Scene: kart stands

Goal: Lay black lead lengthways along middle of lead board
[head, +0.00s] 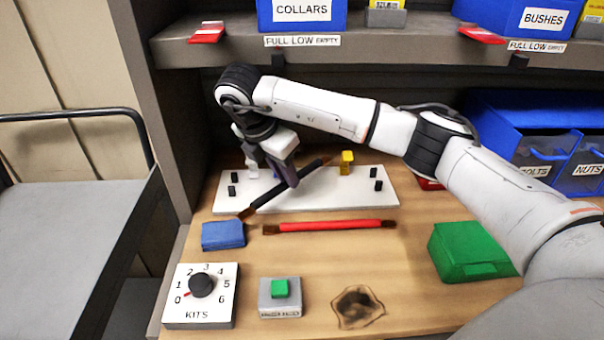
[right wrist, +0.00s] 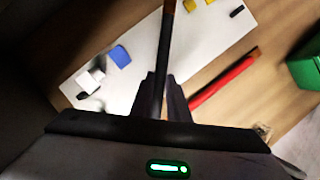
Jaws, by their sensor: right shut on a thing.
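The lead board (head: 330,201) is a long white board at the back of the bench, with several black pegs near its ends. My right gripper (head: 292,182) is over its left-middle part, shut on the black lead (head: 266,196). The lead runs diagonally across the board, its brown near end by the board's front left edge. I cannot tell whether it touches the board. In the right wrist view the black lead (right wrist: 164,50) stands between the fingers (right wrist: 161,90), above the board (right wrist: 215,40). My left gripper is out of view.
A yellow block (head: 346,163) stands on the board; blue (right wrist: 120,56) and white (right wrist: 92,80) blocks show there too. A red lead (head: 330,226) lies in front. A blue block (head: 223,235), kits dial (head: 201,296), green-button box (head: 280,297) and green box (head: 468,250) stand nearer.

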